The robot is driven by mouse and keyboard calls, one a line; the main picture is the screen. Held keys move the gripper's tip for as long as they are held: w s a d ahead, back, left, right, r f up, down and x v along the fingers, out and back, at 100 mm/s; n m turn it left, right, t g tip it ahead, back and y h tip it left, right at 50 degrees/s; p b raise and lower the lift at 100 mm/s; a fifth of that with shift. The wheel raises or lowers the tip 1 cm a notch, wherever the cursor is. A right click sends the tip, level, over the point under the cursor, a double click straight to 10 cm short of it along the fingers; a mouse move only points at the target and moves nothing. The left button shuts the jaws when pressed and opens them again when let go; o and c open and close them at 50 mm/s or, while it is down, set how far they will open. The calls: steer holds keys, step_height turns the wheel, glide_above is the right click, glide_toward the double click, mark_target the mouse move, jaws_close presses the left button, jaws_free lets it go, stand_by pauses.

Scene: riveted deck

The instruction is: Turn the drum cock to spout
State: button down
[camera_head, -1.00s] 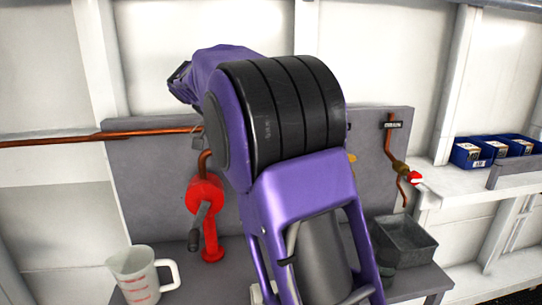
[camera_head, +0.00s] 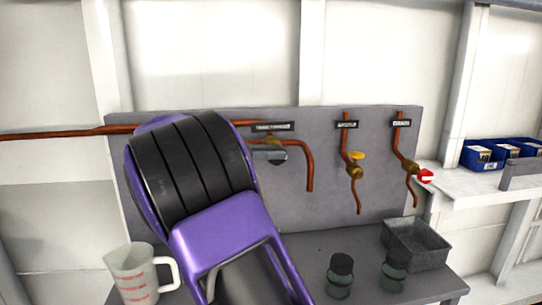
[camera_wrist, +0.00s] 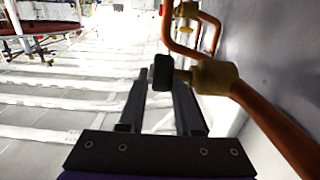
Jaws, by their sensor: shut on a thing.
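In the wrist view a brass cock (camera_wrist: 215,77) sits on a copper pipe along the grey panel, with a dark handle (camera_wrist: 162,72) standing out from it. My gripper (camera_wrist: 160,84) is shut on this handle, its two fingers at either side. In the head view my arm hides most of my gripper. Beside the arm, a brass cock (camera_head: 271,139) shows under the left label (camera_head: 272,127); the label's words are too small to read. A grey piece covers part of this cock, and I cannot tell whether it is handle or gripper. A copper pipe (camera_head: 309,172) bends down to its right.
A yellow-handled cock (camera_head: 355,168) and a red-handled cock (camera_head: 411,168) are to the right on the panel. On the bench are a measuring jug (camera_head: 132,273), two dark-lidded jars (camera_head: 340,277) and a metal tray (camera_head: 415,252). Blue bins (camera_head: 482,155) stand at the far right.

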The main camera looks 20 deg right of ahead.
steer(key=shift+h, duration=0.3)
steer(key=c, duration=0.6)
jaws_free()
steer(key=shift+a, duration=0.1)
steer(key=w+a+p, duration=0.1)
steer(key=a, duration=0.7)
steer(key=w+a+p, duration=0.1)
steer(key=w+a, duration=0.1)
steer(key=a, duration=0.7)
steer(key=shift+w+f+p, duration=0.15)
steer(key=shift+w+p, duration=0.1)
steer(key=shift+p, duration=0.15)
steer(key=shift+d, duration=0.1)
